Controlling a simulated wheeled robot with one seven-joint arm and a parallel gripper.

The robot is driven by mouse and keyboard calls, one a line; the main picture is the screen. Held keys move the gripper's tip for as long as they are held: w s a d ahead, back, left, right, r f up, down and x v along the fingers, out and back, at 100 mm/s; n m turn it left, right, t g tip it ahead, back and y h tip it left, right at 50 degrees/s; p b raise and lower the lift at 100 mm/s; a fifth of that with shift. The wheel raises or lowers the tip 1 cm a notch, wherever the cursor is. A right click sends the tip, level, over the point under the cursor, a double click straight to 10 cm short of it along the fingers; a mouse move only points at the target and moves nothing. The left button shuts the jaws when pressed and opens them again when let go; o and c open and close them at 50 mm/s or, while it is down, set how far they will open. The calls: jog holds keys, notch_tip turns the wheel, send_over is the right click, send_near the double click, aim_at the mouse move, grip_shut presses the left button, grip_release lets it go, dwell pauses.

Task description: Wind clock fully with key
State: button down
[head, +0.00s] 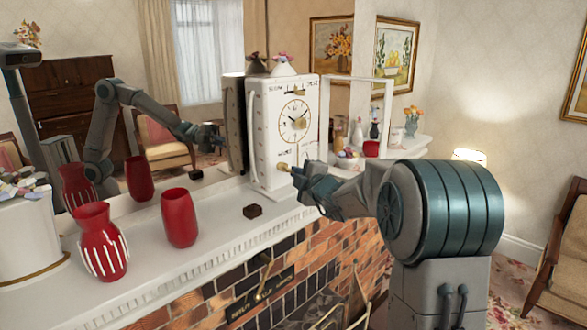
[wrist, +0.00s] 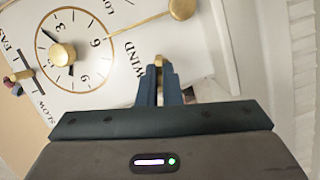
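The white clock (head: 268,150) stands upright on the mantel, its dial facing the room. In the wrist view the dial (wrist: 85,30) is turned sideways, with "WIND" lettering beside it and a round gold pendulum bob (wrist: 182,8). My gripper (head: 299,176) is at the lower right of the clock front. In the wrist view its fingers (wrist: 158,72) are close together just past the "WIND" lettering. A small gold piece, apparently the key (wrist: 158,61), shows between the fingertips against the clock face. Its shaft and any hole are hidden.
A small dark block (head: 253,211) lies before the clock. A mirror is behind. A white frame (head: 388,105) stands to the right.

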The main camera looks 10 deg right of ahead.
jog(key=shift+a+r+m+g, duration=0.1)
jog(key=shift+m+g, duration=0.2)
jog(key=shift+m, duration=0.5)
jog(key=c, duration=1.5)
grip_release()
jog(key=shift+w+a, duration=0.1)
jog(key=shift+c, duration=0.2)
jog(key=o, duration=0.5)
jog(key=shift+d, duration=0.2)
jog(key=shift+s+d, duration=0.65)
jog(key=shift+s, duration=0.3)
jog(key=shift+s+d, duration=0.7)
jog(key=shift+s, duration=0.3)
jog(key=shift+s+d, duration=0.65)
jog(key=shift+s, duration=0.3)
jog(key=shift+c, duration=0.4)
